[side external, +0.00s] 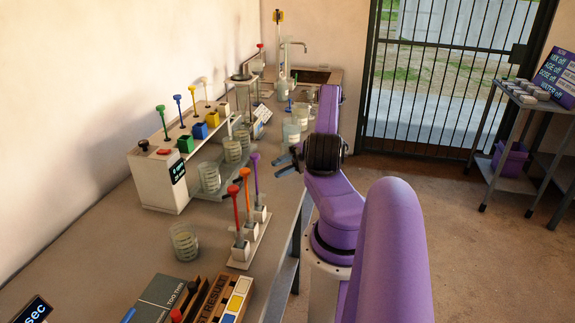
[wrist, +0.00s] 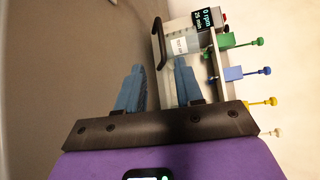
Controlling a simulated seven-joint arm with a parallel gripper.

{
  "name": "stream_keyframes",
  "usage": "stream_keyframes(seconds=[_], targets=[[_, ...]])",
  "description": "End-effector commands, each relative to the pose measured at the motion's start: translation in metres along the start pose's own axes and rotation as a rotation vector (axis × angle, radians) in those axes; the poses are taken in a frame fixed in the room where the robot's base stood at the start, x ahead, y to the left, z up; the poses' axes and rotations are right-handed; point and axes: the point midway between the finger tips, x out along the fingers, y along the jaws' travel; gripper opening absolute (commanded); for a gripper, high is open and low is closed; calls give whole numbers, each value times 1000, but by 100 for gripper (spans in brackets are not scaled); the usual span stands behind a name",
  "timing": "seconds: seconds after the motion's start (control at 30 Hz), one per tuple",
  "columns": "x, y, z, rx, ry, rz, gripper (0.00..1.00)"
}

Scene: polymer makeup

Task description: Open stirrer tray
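The white stirrer (side external: 155,182) stands along the wall side of the bench in the side external view, with green, blue, yellow and white blocks on top. Its low tray (side external: 217,190) holds several clear beakers. In the wrist view the stirrer (wrist: 222,62) is on the right, with a dark bar handle (wrist: 158,42) along its near side. My gripper (side external: 284,165) is over the bench's right edge, apart from the tray. In the wrist view my gripper (wrist: 158,65) is open and empty, its two blue-grey fingers pointing toward the handle; I cannot tell the exact gap.
A white rack (side external: 248,243) with red, orange and purple stirring rods stands nearer on the bench. A lone beaker (side external: 184,242) is to its left. More beakers (side external: 291,134) stand behind my gripper. The bench between tray and rack is fairly clear.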

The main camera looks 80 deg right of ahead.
Motion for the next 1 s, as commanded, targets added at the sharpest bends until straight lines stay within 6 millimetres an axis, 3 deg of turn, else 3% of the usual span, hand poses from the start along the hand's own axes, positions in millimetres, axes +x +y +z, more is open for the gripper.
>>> stream_keyframes(seconds=[0.23, 0.77, 0.87, 1.0], targets=[[-25, 0, 0, 1, 1, -1, 36], [-28, 0, 0, 1, -1, 0, 36], [-21, -4, -2, 3, -26, 15, 36], [13, -25, -7, 14, -145, 98, 36]])
